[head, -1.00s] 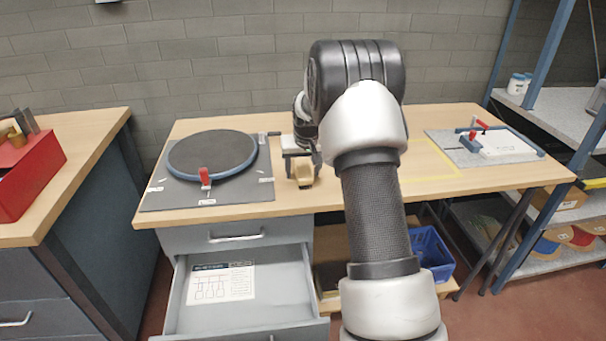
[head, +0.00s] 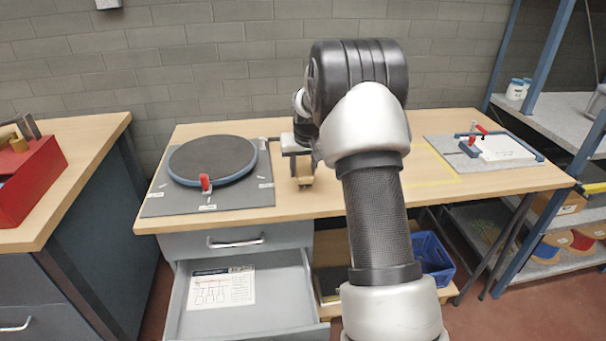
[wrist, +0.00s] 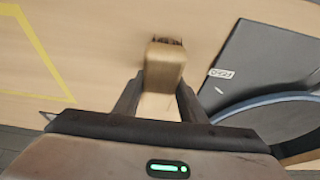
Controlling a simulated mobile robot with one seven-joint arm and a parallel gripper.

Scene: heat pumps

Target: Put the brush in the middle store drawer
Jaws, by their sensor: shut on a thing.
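The brush (wrist: 164,66), a light wooden block with dark bristles at its far end, is between the fingers of my gripper (wrist: 158,92) in the wrist view. My gripper is shut on it. In the head view the brush (head: 305,183) shows near the front edge of the workbench, below my gripper (head: 302,165); I cannot tell if it touches the top. The middle store drawer is likely the open grey drawer (head: 285,300) under the bench, with a printed sheet (head: 221,287) on its floor. A shut drawer (head: 236,240) is above it.
A round black turntable (head: 212,157) with a red clamp (head: 205,183) lies on a grey mat left of the brush. A red box (head: 28,180) stands on the left bench. A blue bin (head: 432,258) sits below the bench. A fixture (head: 500,147) lies at the right.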

